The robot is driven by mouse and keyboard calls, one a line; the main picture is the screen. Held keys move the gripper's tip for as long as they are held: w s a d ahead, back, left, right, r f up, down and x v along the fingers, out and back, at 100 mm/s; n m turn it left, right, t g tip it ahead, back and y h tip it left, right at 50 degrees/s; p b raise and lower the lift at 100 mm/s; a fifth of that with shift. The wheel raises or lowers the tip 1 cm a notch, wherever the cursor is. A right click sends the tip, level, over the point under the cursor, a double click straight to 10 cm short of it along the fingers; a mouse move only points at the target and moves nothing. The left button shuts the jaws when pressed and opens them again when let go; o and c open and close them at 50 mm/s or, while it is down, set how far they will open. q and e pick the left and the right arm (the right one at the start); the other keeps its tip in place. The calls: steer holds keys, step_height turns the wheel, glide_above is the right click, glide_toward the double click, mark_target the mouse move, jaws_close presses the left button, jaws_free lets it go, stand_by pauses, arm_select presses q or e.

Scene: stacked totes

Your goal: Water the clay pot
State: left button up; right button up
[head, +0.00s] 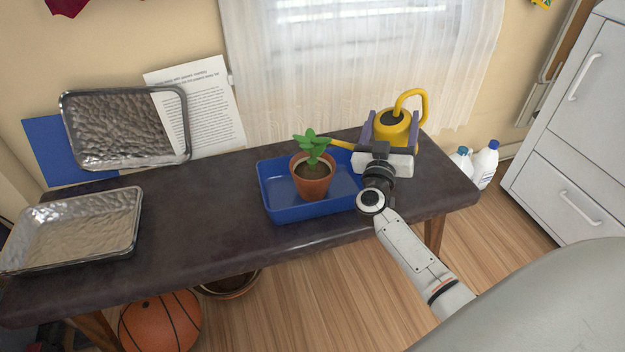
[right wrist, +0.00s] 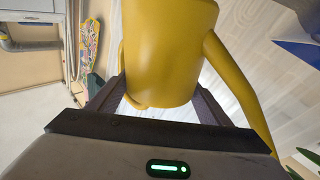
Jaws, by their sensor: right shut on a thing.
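The clay pot (head: 311,187) with a green leafy plant (head: 313,147) stands upright in a blue tray (head: 288,213) on the dark table. My right gripper (head: 393,128) is shut on the yellow watering can (head: 398,136), with a purple-grey finger on each side of its body. The can's spout points left, and its tip is close to the plant. The can's handle is at the upper right. In the right wrist view the can's body (right wrist: 165,50) fills the space between the fingers. Whether any water flows is not visible. My left gripper is not in view.
A metal tray (head: 75,235) lies on the table's left end. Another metal tray (head: 125,125) and a printed sheet (head: 200,105) are behind it near the wall. White bottles (head: 485,165) stand beyond the table's right end. A basketball (head: 160,322) is below.

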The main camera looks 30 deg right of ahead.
steer(key=shift+r, duration=0.4)
steer(key=shift+a+r+n+t+h+p, duration=0.1)
steer(key=shift+r+n+t+h+p, duration=0.25)
steer(key=shift+r+n+p, duration=0.3)
steer(key=shift+r, duration=0.1)
stand_by(0.3)
steer(key=shift+p, duration=0.4)
